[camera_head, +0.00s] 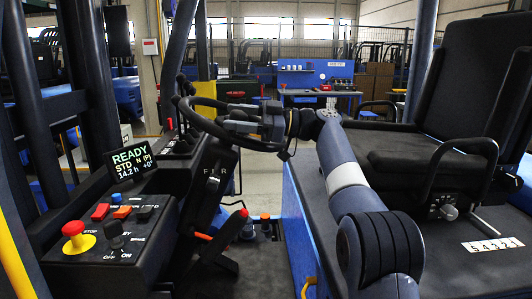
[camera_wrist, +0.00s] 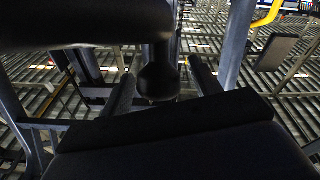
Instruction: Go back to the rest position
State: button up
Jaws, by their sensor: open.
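My gripper (camera_head: 243,121) is in the head view at the end of my blue arm, which reaches up from the bottom right. It is dark and lies over or beside the black steering wheel (camera_head: 195,114), and I cannot tell whether it touches it. In the wrist view a dark round knob (camera_wrist: 158,82) hangs from a dark bar in the middle. Two dark finger-like bars stand on either side of it, apart. Nothing is seen held. The wrist view is dark, so the gap to the knob is unclear.
A display (camera_head: 133,160) reads READY. The side console has a red mushroom button (camera_head: 73,229) and several switches. The black seat (camera_head: 430,160) is at the right. A blue workbench (camera_head: 318,80) is behind.

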jog(key=d+f, duration=0.1)
jog(key=d, duration=0.9)
jog(key=a, duration=0.6)
jog(key=a+r, duration=0.1)
jog(key=a, duration=0.3)
jog(key=shift+a, duration=0.1)
jog(key=shift+a+t, duration=0.3)
jog(key=shift+s+a+r+m+t+b, duration=0.1)
jog(key=shift+a+r+m+t+b, duration=0.35)
jog(key=shift+m+t, duration=0.45)
jog(key=shift+w+a+r+m+t, duration=0.2)
jog(key=shift+a+m+t, duration=0.55)
jog(key=shift+t, duration=0.25)
